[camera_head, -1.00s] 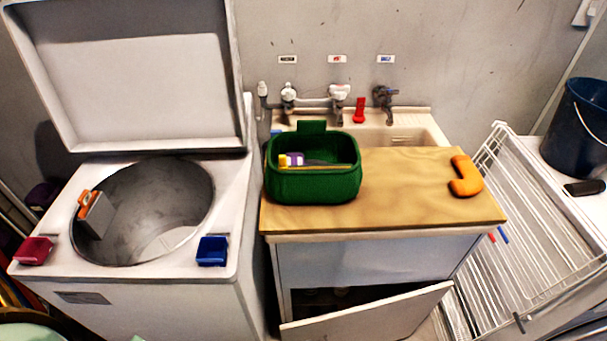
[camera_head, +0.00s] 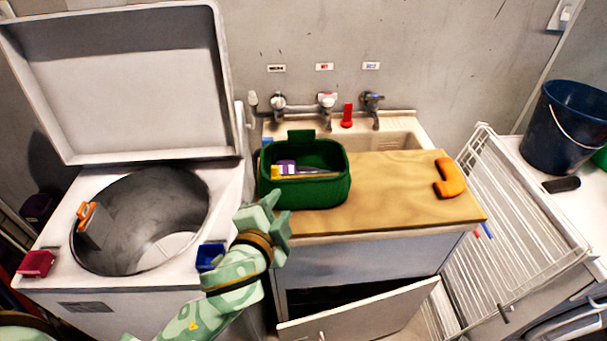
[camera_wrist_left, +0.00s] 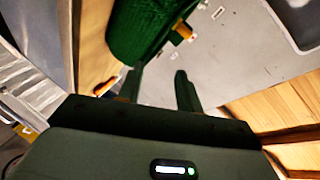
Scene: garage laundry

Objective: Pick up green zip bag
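The green zip bag (camera_head: 310,192) stands open-topped on the wooden board, with yellow and purple items showing inside it. My left gripper (camera_head: 276,212) is just in front of its lower left side, near the board's front left edge. In the left wrist view the bag (camera_wrist_left: 140,32) is at the top, beyond the fingertips. The two fingers (camera_wrist_left: 159,78) are spread with nothing between them. I cannot tell whether a fingertip touches the bag. My right gripper is not in view.
The wooden board (camera_head: 395,190) covers part of the sink; an orange handle-shaped object (camera_head: 450,178) lies at its right. A top-loading washer (camera_head: 50,245) with raised lid and a blue box (camera_head: 210,257) is left. A drying rack (camera_head: 520,220) and dark bucket (camera_head: 565,130) are right. A cabinet door (camera_head: 365,310) hangs open below.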

